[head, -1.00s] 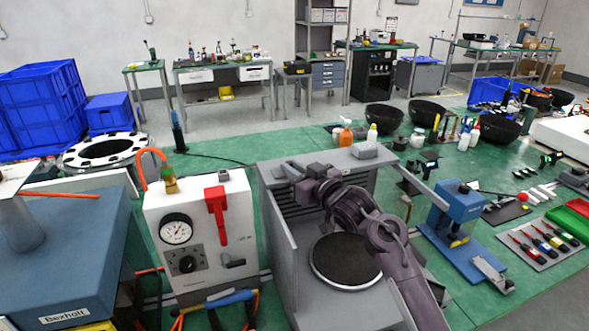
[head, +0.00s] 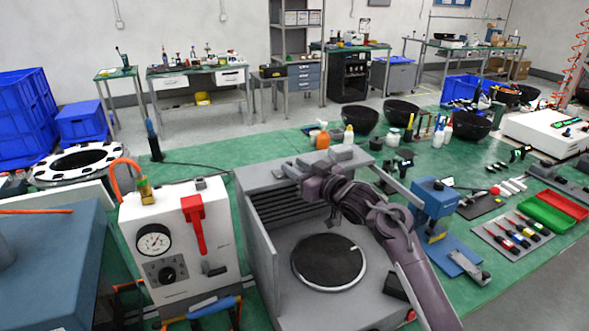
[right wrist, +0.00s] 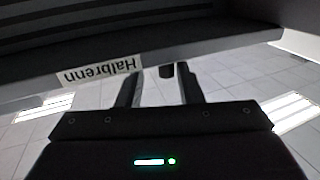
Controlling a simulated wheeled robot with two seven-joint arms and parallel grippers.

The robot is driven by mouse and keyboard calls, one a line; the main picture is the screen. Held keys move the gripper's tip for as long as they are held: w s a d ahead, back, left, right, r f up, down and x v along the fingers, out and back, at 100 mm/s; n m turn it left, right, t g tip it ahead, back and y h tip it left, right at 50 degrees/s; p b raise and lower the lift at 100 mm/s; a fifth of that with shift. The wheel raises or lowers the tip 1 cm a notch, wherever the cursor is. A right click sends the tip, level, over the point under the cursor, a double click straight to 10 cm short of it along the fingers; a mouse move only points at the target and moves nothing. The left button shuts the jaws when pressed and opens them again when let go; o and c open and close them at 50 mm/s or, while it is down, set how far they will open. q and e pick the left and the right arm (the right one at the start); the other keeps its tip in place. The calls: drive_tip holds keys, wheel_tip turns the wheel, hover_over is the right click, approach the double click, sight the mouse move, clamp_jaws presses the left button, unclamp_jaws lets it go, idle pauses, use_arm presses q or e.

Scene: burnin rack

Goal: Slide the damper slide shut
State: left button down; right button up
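A grey open-fronted housing (head: 255,181) with dark slats and a round dark plate (head: 329,261) stands in the middle of the head view. I cannot tell for certain which part is the damper slide. My right gripper (head: 290,172) is over the housing near its back ledge; its fingers are hard to make out there. In the right wrist view the right gripper (right wrist: 159,88) has its two dark fingers apart. A short dark knob (right wrist: 166,71) shows between or just beyond them, below a panel edge labelled "Halbrenn" (right wrist: 103,71). Contact is not clear. My left gripper is out of view.
A white box with a gauge and red lever (head: 180,240) stands left of the housing. A blue press-like device (head: 432,205) and a tool mat (head: 512,240) are to the right. Bottles and black bowls (head: 360,119) stand behind on the green surface.

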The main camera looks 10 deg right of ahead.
drive_tip(key=shift+s, duration=0.15)
drive_tip(key=shift+s+d+f, duration=0.1)
drive_tip(key=shift+s+d, duration=0.05)
drive_tip(key=shift+s, duration=0.05)
drive_tip(key=b+v, duration=0.2)
drive_tip(key=v, duration=0.5)
drive_tip(key=shift+d, duration=0.1)
